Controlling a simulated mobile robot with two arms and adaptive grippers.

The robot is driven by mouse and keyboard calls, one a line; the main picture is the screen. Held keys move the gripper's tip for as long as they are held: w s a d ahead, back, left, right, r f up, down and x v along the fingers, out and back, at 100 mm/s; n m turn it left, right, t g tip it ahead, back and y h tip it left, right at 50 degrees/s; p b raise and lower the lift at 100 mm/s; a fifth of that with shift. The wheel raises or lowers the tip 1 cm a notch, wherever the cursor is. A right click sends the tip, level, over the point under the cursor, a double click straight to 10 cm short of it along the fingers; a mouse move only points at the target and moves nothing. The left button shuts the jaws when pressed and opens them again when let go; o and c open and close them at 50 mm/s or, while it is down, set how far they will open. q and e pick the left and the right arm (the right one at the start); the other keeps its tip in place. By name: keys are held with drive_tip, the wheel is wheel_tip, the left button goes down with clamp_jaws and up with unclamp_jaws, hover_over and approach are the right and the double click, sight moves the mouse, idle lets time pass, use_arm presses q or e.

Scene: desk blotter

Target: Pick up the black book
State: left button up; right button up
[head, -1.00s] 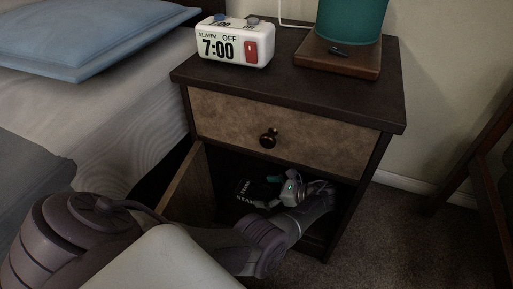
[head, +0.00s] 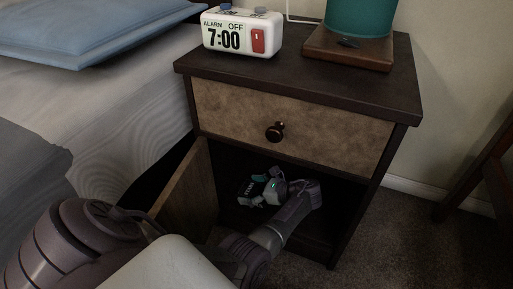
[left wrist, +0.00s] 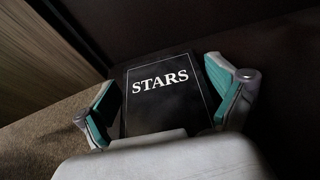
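The black book (left wrist: 163,95) lies inside the nightstand's lower compartment, with STARS in white letters and a thin white border on its cover. In the head view, a small part of the book (head: 246,188) shows beside my left gripper (head: 256,190); the rest is hidden by the gripper. In the left wrist view, the gripper's two teal-padded fingers stand apart on either side of the book, close to its edges. The gripper looks open, and I see no clear grip on the book. My right gripper is in neither view.
The nightstand (head: 397,98) has a closed drawer (head: 330,125) above the compartment and an open door (head: 187,195) at its left. An alarm clock (head: 240,32) and a teal lamp (head: 360,18) stand on top. A bed (head: 130,95) is at the left.

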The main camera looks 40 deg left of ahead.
use_arm(q)
drive_tip(key=c, duration=0.9)
drive_tip(key=shift+o, duration=0.2)
